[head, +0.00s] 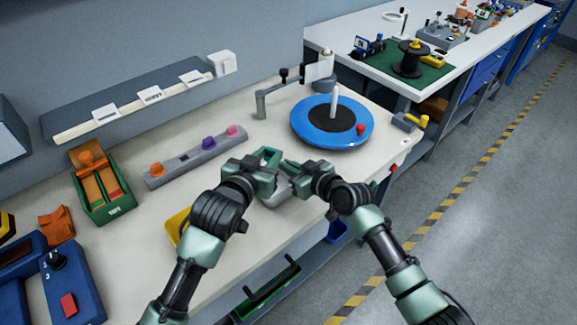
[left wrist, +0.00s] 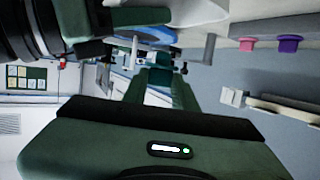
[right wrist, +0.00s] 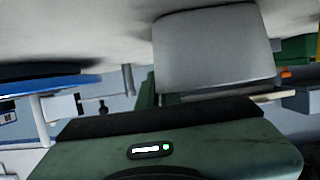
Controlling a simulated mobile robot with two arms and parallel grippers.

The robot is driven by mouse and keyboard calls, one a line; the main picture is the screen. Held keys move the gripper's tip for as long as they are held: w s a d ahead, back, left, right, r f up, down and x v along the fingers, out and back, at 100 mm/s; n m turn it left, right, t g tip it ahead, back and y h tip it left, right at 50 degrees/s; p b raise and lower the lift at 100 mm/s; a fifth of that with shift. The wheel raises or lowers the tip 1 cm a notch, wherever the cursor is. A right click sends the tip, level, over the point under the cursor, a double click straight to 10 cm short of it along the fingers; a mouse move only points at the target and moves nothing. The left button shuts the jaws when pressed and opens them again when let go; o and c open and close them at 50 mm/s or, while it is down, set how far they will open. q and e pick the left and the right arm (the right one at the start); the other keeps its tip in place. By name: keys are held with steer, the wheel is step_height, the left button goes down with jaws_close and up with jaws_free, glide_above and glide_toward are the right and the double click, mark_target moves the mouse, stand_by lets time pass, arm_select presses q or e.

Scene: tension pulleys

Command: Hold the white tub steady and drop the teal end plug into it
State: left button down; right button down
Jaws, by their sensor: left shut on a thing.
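The white tub (head: 276,197) stands near the table's front edge, partly hidden by my grippers. It shows large and pale grey in the right wrist view (right wrist: 214,50). My left gripper (head: 270,160) is above the tub's far left side. It is shut on the teal end plug (left wrist: 158,77), which shows between its fingers in the left wrist view. My right gripper (head: 290,168) is beside the tub and points left. The tub covers part of its fingers in the right wrist view, so its grip on the tub cannot be told.
A blue turntable (head: 306,127) with a white post stands behind the grippers. A grey rail (head: 195,158) with orange, purple and pink knobs lies to the left. A yellow bin (head: 178,224) is partly behind my left arm. A green tray (head: 103,207) stands at far left.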

arm_select(q)
steer(key=shift+f, duration=1.05)
arm_select(e)
steer(key=shift+f, duration=0.2)
arm_select(q)
steer(key=c, duration=1)
jaws_free()
steer(key=shift+c, duration=0.2)
steer(key=v, duration=1.2)
steer(key=shift+r, duration=0.1)
arm_select(e)
steer(key=c, duration=1.5)
jaws_free()
steer(key=shift+c, duration=0.2)
steer(key=shift+r, duration=0.1)
